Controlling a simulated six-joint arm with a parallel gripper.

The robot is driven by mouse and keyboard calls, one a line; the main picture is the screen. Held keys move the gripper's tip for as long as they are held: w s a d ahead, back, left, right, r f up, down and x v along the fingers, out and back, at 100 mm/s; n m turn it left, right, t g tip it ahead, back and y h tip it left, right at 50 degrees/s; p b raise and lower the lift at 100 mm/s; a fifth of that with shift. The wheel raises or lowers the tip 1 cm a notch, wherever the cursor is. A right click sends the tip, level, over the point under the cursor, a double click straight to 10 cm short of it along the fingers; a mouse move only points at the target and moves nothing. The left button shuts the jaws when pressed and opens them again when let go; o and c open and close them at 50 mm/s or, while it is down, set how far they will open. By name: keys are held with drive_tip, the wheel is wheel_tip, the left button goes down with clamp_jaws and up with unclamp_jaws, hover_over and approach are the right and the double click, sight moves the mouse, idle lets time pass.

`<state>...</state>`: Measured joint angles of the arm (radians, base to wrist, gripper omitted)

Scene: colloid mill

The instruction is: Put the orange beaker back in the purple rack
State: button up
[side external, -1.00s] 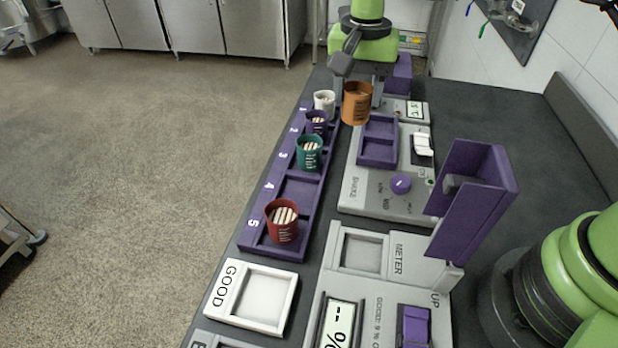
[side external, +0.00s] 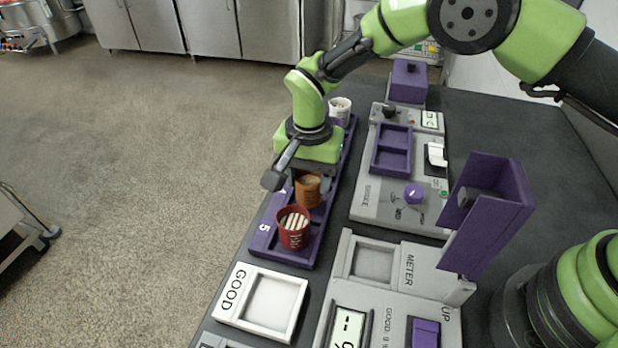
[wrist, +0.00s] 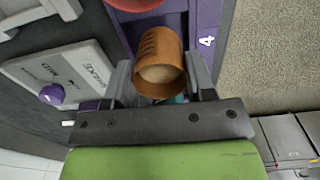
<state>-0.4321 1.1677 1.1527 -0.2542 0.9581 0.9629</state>
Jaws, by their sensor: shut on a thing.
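The orange beaker (side external: 308,190) is upright at the purple rack (side external: 262,238), over the slot marked 4, just behind the red beaker (side external: 293,228). In the wrist view the orange beaker (wrist: 160,66) sits between the two fingers of my gripper (wrist: 163,85), which is shut on it. It holds something pale brown. Whether its base touches the slot floor is hidden. The red beaker with white stripes stands in slot 5. The white beaker (side external: 340,107) stands at the far end of the rack. My wrist hides the middle slots.
A grey shaker unit (side external: 375,208) with a purple two-part holder (side external: 391,150) stands right of the rack. Nearer are the METER unit (side external: 412,270), a tall purple panel (side external: 490,205) and the white GOOD tray (side external: 238,290), which is empty. The red beaker is very close to my gripper.

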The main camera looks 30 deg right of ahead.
drive_tip(key=shift+f, duration=0.4)
drive_tip(key=shift+f, duration=0.1)
drive_tip(key=o, duration=1)
